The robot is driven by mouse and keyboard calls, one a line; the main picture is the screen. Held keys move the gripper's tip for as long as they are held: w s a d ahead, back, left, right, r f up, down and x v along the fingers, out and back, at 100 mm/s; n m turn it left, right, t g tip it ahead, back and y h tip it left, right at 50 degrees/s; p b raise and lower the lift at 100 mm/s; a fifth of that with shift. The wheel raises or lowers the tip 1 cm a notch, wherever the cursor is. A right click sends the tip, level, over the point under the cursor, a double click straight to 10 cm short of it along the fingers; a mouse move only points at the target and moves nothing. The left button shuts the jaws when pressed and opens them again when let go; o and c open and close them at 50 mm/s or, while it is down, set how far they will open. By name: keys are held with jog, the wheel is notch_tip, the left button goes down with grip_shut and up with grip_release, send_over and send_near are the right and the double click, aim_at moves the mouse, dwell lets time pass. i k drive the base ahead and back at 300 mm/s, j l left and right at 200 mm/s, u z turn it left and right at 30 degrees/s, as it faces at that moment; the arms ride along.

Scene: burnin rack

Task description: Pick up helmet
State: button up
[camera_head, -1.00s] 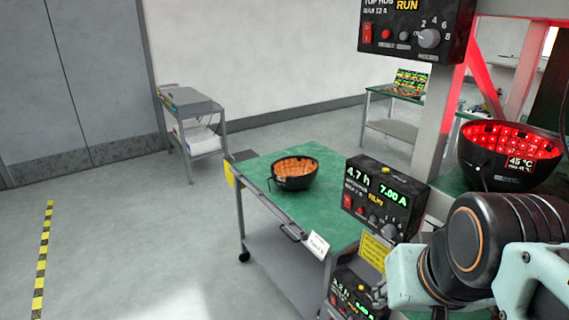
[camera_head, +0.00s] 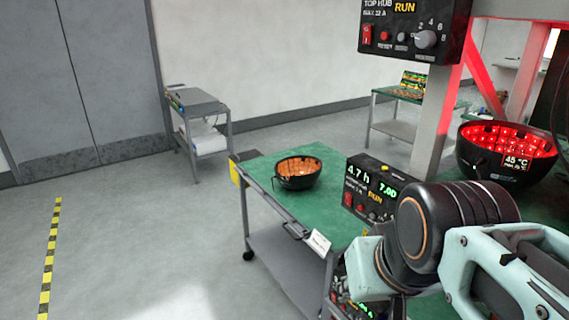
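A black bowl-shaped helmet (camera_head: 297,181) with an orange-lit inside sits open side up on the green-topped cart (camera_head: 262,166). A second black helmet (camera_head: 497,173), glowing red inside and with a 45 °C display, sits open side up on the rack at the right. The pictures do not tell which helmet the task names. My arm reaches in from the lower right, in front of the rack and beside the cart's right side. My gripper's fingers do not show, and no helmet is seen held.
A control box (camera_head: 371,191) stands at the cart's right edge, and another (camera_head: 415,29) hangs above. A grey trolley (camera_head: 198,108) and a farther green-topped cart (camera_head: 398,96) stand by the wall. Open floor (camera_head: 130,240) lies left, with a yellow-black strip (camera_head: 50,262).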

aim_at(308, 169)
jog(key=i+j, duration=0.1)
jog(key=j, duration=0.3)
jog(key=i+j+z, duration=0.1)
jog(key=j, duration=0.3)
jog(key=i+j, duration=0.2)
jog(key=j, duration=0.15)
jog(key=i+j+z, duration=0.15)
jog(key=j, duration=0.25)
jog(key=i+j+z, duration=0.1)
jog(key=i+j, duration=0.15)
jog(key=i+j+z, duration=0.1)
jog(key=i+j, duration=0.15)
jog(key=j, duration=0.2)
jog(key=i+j+z, duration=0.25)
jog(key=i+j, duration=0.35)
jog(key=i, duration=0.15)
